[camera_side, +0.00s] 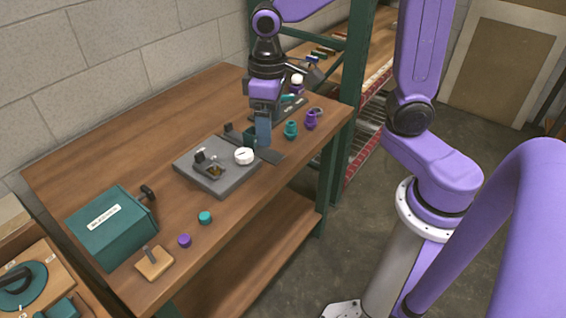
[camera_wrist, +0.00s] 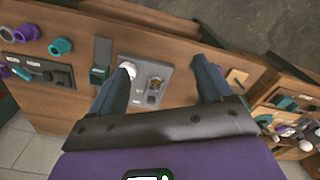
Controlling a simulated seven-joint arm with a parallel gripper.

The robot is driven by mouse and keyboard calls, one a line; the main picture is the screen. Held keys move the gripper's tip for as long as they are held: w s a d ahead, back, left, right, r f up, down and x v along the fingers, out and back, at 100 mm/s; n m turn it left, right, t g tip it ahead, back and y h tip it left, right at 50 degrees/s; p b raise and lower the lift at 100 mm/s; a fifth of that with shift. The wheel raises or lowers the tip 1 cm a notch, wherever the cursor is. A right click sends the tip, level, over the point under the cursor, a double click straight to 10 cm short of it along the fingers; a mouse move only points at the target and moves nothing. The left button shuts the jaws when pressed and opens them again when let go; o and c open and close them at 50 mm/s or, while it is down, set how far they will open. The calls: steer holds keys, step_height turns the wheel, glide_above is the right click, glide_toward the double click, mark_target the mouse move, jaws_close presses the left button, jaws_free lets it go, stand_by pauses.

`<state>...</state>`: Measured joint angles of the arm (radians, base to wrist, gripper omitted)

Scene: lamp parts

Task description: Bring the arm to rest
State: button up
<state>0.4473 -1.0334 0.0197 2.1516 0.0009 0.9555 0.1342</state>
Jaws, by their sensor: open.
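My gripper (camera_side: 263,135) is above the wooden bench, near the back right edge of a grey fixture plate (camera_side: 187,171). In the wrist view, its two blue fingers stand wide apart with nothing between the tips (camera_wrist: 163,63). The plate (camera_wrist: 166,72) shows below and between them. A white round part (camera_side: 243,156) sits on the plate's right side; the left finger partly overlaps it in the wrist view (camera_wrist: 127,67). A teal lamp part (camera_side: 291,130) and a purple lamp part (camera_side: 311,120) stand on the bench to the right of the gripper.
A teal box (camera_side: 105,232) with a dark handle stands front left. A teal cap (camera_side: 205,218), a purple cap (camera_side: 184,241) and a small wooden block (camera_side: 154,263) lie along the front edge. A green shelf post (camera_side: 337,150) rises at the bench's right. The bench's back left is clear.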

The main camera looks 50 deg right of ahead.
steer(key=s+d+n, duration=0.2)
steer(key=s+n, duration=0.1)
steer(key=s, duration=0.6)
steer(key=s+d+f+n, duration=0.1)
steer(key=s+n, duration=0.3)
steer(key=s, duration=0.5)
steer(key=shift+s+d, duration=0.2)
steer(key=shift+d, duration=0.3)
steer(key=n, duration=0.4)
glide_above(244, 153)
step_height(244, 153, down, 18)
steer(key=shift+f, duration=0.1)
